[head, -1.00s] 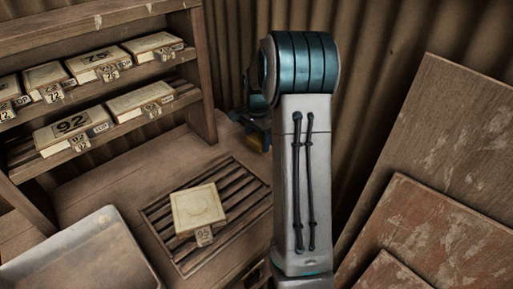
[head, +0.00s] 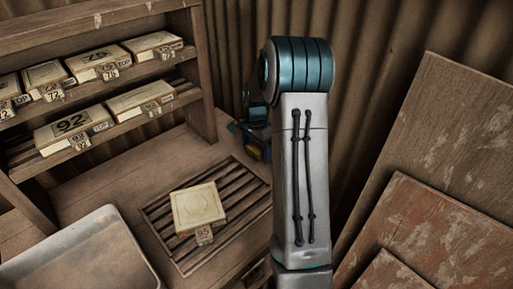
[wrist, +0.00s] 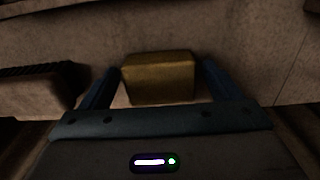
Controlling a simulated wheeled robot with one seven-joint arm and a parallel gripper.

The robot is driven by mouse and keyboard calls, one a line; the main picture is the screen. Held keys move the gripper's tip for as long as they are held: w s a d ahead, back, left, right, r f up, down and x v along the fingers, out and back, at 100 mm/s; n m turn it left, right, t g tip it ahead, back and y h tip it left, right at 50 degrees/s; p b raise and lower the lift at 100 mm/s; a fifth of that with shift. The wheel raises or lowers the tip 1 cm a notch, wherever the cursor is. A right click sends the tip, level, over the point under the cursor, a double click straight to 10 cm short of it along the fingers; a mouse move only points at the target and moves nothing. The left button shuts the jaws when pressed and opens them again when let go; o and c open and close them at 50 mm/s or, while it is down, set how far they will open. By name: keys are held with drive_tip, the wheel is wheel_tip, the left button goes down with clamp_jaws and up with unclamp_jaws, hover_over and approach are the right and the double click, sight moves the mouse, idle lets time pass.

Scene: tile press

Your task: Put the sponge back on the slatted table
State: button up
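The sponge (wrist: 158,78) is a yellow-brown block between the two blue fingers of my gripper (wrist: 160,82) in the wrist view. The slatted table (head: 170,240) is nearer and lower left. A square cream tile block (head: 198,206) with a tag reading 95 lies on its slats.
A wooden shelf (head: 205,100) with several numbered tile blocks stands at the left. A metal tray (head: 80,245) is at the lower left. Boards (head: 440,220) lean at the right against a corrugated wall (head: 395,60). Bare slats show around the tile block.

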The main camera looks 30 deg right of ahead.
sight(256, 147)
wheel_tip(256, 147, up, 11)
drive_tip(key=s+a+r+n, duration=0.4)
drive_tip(key=s+a+r, duration=0.1)
drive_tip(key=a, duration=0.2)
drive_tip(key=s+a+n+t, duration=0.1)
drive_tip(key=s+a+n, duration=0.2)
drive_tip(key=s, duration=0.3)
drive_tip(key=s+a+n, duration=0.4)
drive_tip(key=s, duration=0.3)
drive_tip(key=s+a+f+n+t, duration=0.1)
drive_tip(key=s+a+n, duration=0.3)
drive_tip(key=s, duration=0.3)
drive_tip(key=shift+a+t+p, duration=0.25)
drive_tip(key=shift+t+p, duration=0.05)
drive_tip(key=p+v, duration=0.2)
drive_tip(key=v, duration=0.1)
drive_tip(key=shift+w+p, duration=0.35)
drive_tip(key=shift+p, duration=0.05)
